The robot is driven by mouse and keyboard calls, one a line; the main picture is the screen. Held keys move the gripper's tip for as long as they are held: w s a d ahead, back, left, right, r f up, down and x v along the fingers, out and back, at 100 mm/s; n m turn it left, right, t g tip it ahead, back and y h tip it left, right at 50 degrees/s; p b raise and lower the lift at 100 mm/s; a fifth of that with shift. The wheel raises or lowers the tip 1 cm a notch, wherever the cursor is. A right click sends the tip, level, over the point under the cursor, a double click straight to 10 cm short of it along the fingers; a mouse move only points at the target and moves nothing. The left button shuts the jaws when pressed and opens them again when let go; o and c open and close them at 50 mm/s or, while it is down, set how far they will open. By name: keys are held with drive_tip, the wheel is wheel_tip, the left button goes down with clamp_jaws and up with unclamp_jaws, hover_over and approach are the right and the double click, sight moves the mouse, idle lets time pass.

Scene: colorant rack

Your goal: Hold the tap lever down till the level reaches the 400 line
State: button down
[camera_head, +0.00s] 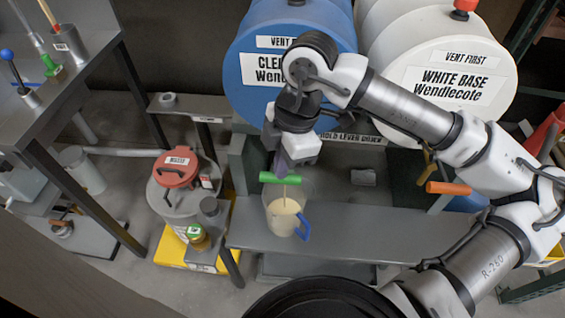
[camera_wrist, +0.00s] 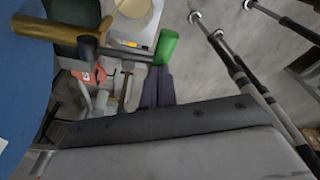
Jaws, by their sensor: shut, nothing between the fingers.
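The tap lever with its green grip (camera_head: 280,178) is below the blue drum (camera_head: 262,35). My gripper (camera_head: 283,168) is shut and empty, pointing down with its fingertips at the green grip; they appear to touch it. In the wrist view the closed fingers (camera_wrist: 158,76) end beside the green grip (camera_wrist: 166,48), near the brass tap (camera_wrist: 50,28). A clear jug (camera_head: 281,216) with a blue handle stands upright under the tap. A thin pale stream runs into it, and it holds cream-coloured liquid. Its scale lines are too small to read.
The jug stands on a grey shelf (camera_head: 350,222). A white drum (camera_head: 435,70) is at the right, with an orange lever grip (camera_head: 449,188) below it. A grey can with a red lid (camera_head: 175,170) stands at the left, beside a dark bench (camera_head: 85,40).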

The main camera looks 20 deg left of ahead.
idle(0.4)
drive_tip(key=shift+r+p, duration=0.7)
drive_tip(key=shift+r, duration=1.05)
wheel_tip(320, 180, up, 5)
drive_tip(key=shift+p, duration=1.25)
